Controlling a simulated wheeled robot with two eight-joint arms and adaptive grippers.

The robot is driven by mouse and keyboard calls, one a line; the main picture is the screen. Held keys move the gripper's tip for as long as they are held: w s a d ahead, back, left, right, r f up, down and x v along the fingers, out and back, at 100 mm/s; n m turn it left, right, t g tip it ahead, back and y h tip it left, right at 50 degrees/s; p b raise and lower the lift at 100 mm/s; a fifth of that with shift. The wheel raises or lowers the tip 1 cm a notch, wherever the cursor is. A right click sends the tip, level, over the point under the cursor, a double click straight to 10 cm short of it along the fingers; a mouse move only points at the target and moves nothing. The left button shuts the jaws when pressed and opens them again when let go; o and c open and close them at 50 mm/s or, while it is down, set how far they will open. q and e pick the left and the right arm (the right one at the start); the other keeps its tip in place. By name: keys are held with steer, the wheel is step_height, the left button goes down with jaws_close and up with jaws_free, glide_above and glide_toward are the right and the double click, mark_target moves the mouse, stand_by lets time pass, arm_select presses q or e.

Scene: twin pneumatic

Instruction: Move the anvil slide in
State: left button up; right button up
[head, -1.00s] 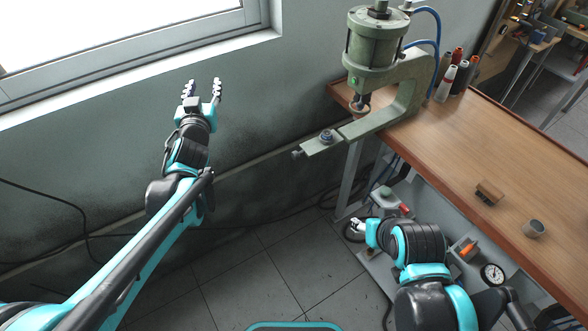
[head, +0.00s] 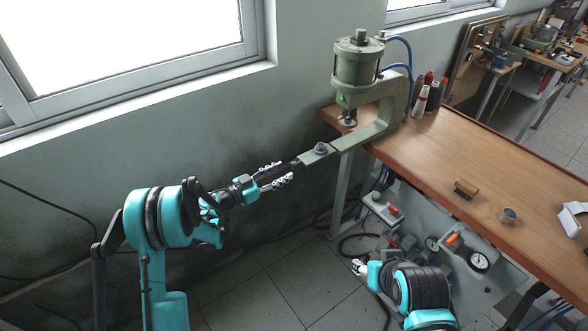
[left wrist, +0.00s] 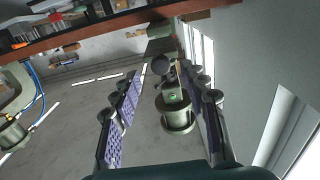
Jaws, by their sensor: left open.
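The green pneumatic press (head: 358,70) stands at the bench's far left corner. Its anvil slide (head: 318,153), a pale green bar with a dark knob on top, juts out left past the bench edge. My left gripper (head: 277,173) is open at the slide's outer end. A dark bar lies between its fingers, in line with the slide; contact cannot be told. In the left wrist view the open fingers flank a dark round end (left wrist: 159,66) with the green press body (left wrist: 176,115) behind. My right gripper (head: 360,267) is low by the bench front, its fingers too small to judge.
The wall and window are behind my left arm.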

mark_target(292, 166)
arm_select(q)
steer(key=b+x, duration=0.1)
steer(key=x, duration=0.5)
steer(key=shift+a, duration=0.1)
